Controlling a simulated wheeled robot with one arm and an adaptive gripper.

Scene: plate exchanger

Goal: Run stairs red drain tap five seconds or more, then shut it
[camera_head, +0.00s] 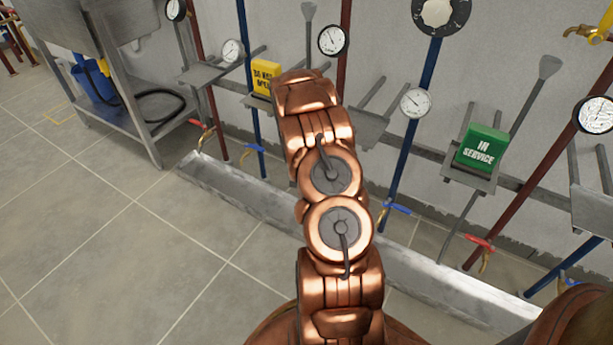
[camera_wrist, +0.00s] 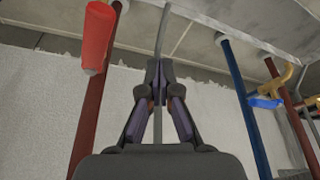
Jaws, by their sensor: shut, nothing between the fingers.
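Red-handled drain taps show low on the red pipes in the camera_head view, one at left (camera_head: 204,126) and one at right (camera_head: 481,243). I cannot tell which belongs to the stairs. In the camera_wrist view a red tap handle (camera_wrist: 95,38) is large at the upper left, in front of a red pipe (camera_wrist: 98,115). My gripper (camera_wrist: 158,68) is shut and empty, to the right of this handle and apart from it in the picture. A thin grey rod lines up with its fingertips. My arm hides the gripper in the camera_head view.
Blue-handled taps (camera_head: 398,208) stand between the red ones. A metal drain trough (camera_head: 235,192) runs along the wall below. Gauges, a yellow sign (camera_head: 264,77) and a green "IN SERVICE" sign (camera_head: 482,148) are on the wall side. Open tiled floor (camera_head: 100,230) lies at left.

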